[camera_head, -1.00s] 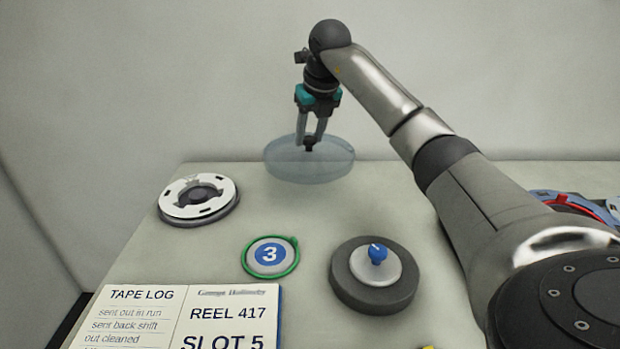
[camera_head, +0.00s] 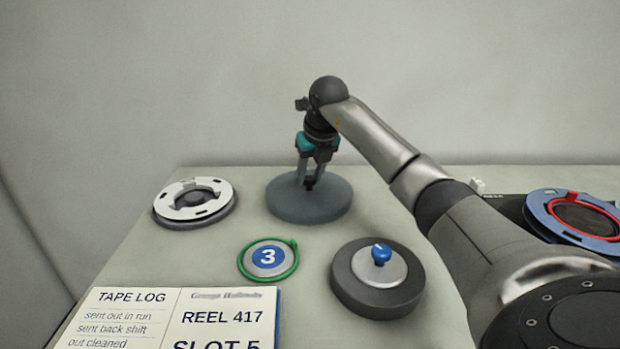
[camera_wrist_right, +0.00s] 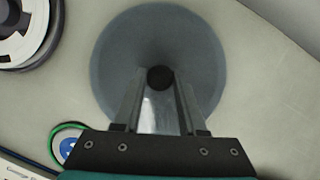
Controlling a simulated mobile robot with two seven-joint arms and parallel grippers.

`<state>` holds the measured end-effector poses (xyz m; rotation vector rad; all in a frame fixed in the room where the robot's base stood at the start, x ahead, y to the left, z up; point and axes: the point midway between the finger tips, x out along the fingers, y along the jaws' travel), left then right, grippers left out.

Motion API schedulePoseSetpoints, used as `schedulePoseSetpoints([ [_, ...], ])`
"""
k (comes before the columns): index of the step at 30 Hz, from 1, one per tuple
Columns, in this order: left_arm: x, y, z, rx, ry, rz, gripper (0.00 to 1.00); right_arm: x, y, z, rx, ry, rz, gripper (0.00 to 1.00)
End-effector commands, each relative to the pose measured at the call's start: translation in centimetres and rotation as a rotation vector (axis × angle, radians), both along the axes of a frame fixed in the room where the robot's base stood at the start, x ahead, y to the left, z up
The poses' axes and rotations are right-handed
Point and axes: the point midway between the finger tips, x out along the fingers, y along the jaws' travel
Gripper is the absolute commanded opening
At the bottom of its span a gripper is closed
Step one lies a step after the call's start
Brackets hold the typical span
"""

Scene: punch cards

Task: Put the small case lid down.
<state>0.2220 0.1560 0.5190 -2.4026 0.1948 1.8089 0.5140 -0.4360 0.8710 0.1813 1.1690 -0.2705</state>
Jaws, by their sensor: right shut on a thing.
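The small case lid (camera_head: 330,203) is a round, smoky translucent disc with a dark knob in its middle. It is at the back of the table, low at the table top; I cannot tell for certain whether its rim touches. My right gripper (camera_head: 309,184) is above it, shut on the dark knob. In the right wrist view the lid (camera_wrist_right: 205,55) lies under the fingers, with the knob between the fingertips (camera_wrist_right: 160,80). My left gripper is not in view.
A white-topped tape reel (camera_head: 195,200) is left of the lid. A disc marked 3 with a green ring (camera_head: 268,261) and a dark round case with a blue knob (camera_head: 378,280) are in front. A tape log (camera_head: 180,318) lies front left. A blue and red reel (camera_head: 580,218) is at right.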

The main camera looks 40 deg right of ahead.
Motion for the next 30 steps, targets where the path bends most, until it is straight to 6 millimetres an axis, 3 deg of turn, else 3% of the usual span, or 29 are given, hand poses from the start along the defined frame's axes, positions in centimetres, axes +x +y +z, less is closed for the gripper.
schedulePoseSetpoints([
  [11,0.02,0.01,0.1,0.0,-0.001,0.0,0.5,0.01,0.0,-0.29,0.0,-0.001,0.0,0.0],
  [12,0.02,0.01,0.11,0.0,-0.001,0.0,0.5,0.01,0.01,-0.39,0.0,-0.001,0.0,0.42],
  [18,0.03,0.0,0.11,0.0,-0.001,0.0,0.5,0.02,0.02,-0.34,0.0,-0.001,0.0,0.64],
  [20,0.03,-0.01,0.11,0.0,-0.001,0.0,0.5,0.01,0.01,-0.34,0.0,-0.001,0.0,0.71],
  [30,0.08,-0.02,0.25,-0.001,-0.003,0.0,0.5,-0.01,0.0,0.21,-0.001,-0.002,0.0,0.71],
])
